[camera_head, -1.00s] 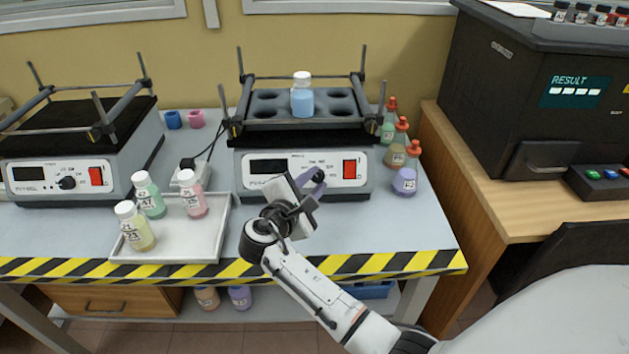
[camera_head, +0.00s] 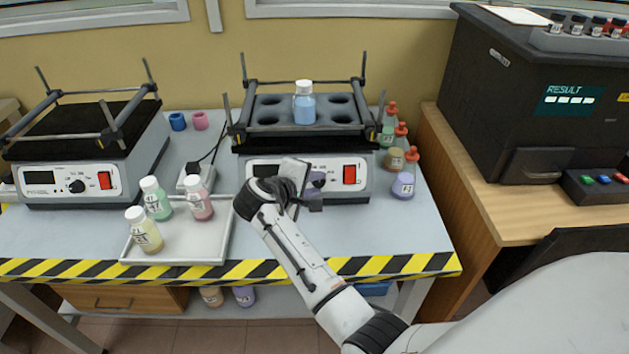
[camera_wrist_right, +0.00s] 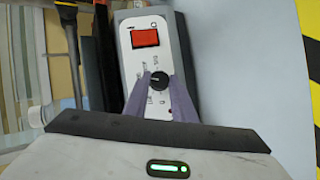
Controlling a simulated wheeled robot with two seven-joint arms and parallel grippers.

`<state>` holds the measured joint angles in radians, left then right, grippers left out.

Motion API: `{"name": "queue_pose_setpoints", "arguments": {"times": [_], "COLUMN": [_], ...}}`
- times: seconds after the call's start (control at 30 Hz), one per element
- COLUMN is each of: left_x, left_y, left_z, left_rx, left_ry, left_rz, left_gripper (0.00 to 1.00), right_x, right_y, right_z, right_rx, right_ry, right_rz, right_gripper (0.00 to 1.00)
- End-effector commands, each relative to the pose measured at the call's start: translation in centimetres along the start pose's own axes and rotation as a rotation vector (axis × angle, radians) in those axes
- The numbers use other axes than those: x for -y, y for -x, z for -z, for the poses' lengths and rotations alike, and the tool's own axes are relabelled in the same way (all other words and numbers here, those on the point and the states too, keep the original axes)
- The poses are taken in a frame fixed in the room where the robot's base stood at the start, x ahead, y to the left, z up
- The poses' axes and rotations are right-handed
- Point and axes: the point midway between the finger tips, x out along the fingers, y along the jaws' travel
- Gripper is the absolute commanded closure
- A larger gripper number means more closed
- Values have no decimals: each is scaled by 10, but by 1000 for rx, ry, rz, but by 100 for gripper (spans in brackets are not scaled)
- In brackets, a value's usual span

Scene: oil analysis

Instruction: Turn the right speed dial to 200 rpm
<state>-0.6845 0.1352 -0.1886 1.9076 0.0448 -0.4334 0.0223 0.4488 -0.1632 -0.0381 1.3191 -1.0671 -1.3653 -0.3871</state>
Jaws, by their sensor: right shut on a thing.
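The right shaker (camera_head: 256,167) stands at the back of the bench with a blue-filled bottle (camera_head: 304,104) in its rack. Its black speed dial (camera_wrist_right: 159,80) shows in the right wrist view, between the dial markings and below the red switch (camera_wrist_right: 145,38). My right gripper (camera_wrist_right: 160,84) has its purple fingers on either side of the dial, shut on it. In the head view my right gripper (camera_head: 316,180) is at the shaker's front panel and hides the dial and part of the panel. The dial's exact setting cannot be read. My left gripper is not in view.
A white tray (camera_head: 215,243) with several bottles stands left of my right arm. A second shaker (camera_head: 130,178) is at the left. Flasks with red stoppers (camera_head: 404,184) stand close to the right shaker's right side. The bench front between is clear.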

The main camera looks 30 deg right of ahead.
Motion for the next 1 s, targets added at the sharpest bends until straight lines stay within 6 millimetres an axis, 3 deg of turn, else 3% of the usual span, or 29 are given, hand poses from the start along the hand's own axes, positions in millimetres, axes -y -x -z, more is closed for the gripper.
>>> {"name": "queue_pose_setpoints", "arguments": {"times": [0.57,0.6,0.7,1.0], "left_x": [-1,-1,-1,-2], "left_y": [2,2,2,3], "left_z": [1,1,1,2], "left_rx": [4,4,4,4], "left_ry": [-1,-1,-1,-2], "left_rz": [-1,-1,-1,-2], "left_gripper": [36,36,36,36], "right_x": [1,1,1,-1], "right_y": [0,0,0,1], "right_z": [-1,-1,-1,0], "right_rx": [2,2,1,1], "right_ry": [-29,-29,-29,-29], "right_rz": [18,18,18,16], "right_gripper": [99,73,59,59]}}
